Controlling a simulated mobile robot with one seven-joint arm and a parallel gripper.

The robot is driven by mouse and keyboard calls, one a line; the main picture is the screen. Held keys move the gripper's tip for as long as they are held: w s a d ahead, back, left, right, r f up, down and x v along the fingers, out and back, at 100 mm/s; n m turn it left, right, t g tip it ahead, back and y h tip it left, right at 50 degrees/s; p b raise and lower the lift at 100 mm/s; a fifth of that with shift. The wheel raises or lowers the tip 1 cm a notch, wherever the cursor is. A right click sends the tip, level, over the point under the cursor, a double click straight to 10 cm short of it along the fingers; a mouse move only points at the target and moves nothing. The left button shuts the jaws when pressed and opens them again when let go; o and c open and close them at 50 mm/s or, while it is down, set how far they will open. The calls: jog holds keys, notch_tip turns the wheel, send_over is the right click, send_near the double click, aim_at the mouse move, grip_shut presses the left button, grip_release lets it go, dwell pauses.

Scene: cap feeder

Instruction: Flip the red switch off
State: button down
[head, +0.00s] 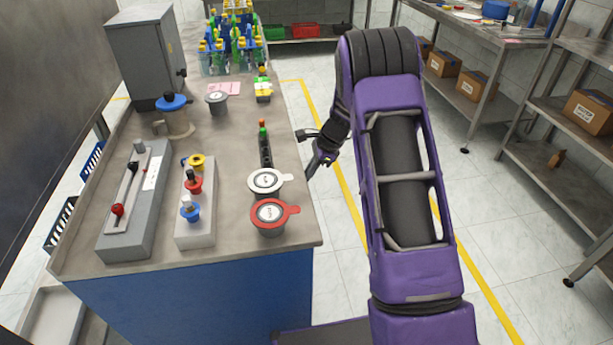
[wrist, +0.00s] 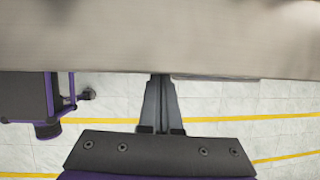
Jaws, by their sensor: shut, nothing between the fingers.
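A pale box (head: 197,232) near the front of the bench carries a yellow switch (head: 196,162), a red switch (head: 193,183) and a blue switch (head: 190,210) in a row. I cannot tell from here which way the red switch is set. Left of it, a grey box (head: 130,237) has a slide lever with a red knob (head: 118,210). My gripper (head: 312,172) is shut and empty beside the bench's right edge, well to the right of the red switch. In the wrist view my gripper (wrist: 160,78) points at the bench edge; no switch shows there.
On the bench (head: 225,140), round lidded pots, one white (head: 266,181) and one red-rimmed (head: 269,213), stand between my gripper and the switches. A dark stick with coloured tips (head: 265,148) is behind them. A grey cabinet (head: 148,55) and bottles (head: 237,40) stand farther back.

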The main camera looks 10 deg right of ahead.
jog(key=shift+d+f+y+b, duration=0.35)
jog(key=shift+y+b, duration=0.35)
jog(key=shift+y, duration=0.3)
jog(key=shift+d+f+y+b, duration=0.2)
jog(key=shift+f+y+b, duration=0.2)
jog(key=shift+y, duration=0.5)
jog(key=shift+d+f+y+b, duration=0.15)
jog(key=shift+f+y+b, duration=0.2)
jog(key=shift+y, duration=0.55)
jog(key=shift+r, duration=0.2)
jog(key=shift+r+p, duration=0.55)
jog(key=shift+r, duration=0.15)
jog(key=p+v, duration=0.1)
jog(key=v, duration=1.6)
jog(key=shift+s+d, duration=0.15)
jog(key=shift+d, duration=0.05)
jog(key=shift+a+r+p, duration=0.1)
jog(key=shift+r+p, duration=0.05)
jog(key=shift+p, duration=0.15)
